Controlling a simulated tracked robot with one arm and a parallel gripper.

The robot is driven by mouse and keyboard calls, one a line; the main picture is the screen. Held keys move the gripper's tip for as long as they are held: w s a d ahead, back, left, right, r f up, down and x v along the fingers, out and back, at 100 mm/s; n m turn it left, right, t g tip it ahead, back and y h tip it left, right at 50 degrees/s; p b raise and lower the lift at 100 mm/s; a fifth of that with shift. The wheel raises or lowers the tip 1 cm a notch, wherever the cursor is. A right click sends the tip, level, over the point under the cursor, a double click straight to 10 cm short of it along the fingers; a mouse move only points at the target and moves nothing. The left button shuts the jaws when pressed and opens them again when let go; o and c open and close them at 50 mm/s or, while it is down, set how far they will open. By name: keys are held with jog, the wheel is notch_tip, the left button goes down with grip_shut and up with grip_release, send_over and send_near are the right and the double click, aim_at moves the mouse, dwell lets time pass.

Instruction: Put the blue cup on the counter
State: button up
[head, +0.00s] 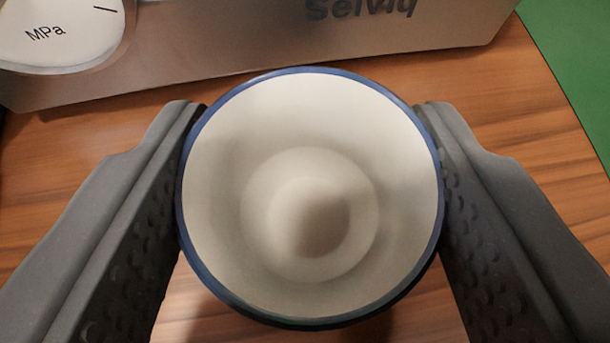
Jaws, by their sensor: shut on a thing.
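The blue cup (225,190) is in the middle of the head view, seen from above. It has a blue rim and a white inside, and it looks empty. My gripper (310,195) is shut on the cup, with one dark grey finger against each side. The cup's outer wall and base are hidden below the rim. A wooden surface (530,110) lies under it; I cannot tell whether the cup touches that surface.
A metal machine (250,45) with a white dial (60,35) marked MPa stands just beyond the cup, along the top. A green area (575,60) lies past the wood's edge at the top right. Bare wood shows on both sides.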

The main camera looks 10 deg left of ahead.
jog(key=o, duration=1)
jog(key=shift+s+r, duration=0.4)
jog(key=p+v, duration=0.1)
jog(key=v, duration=1)
jog(key=shift+f, duration=0.1)
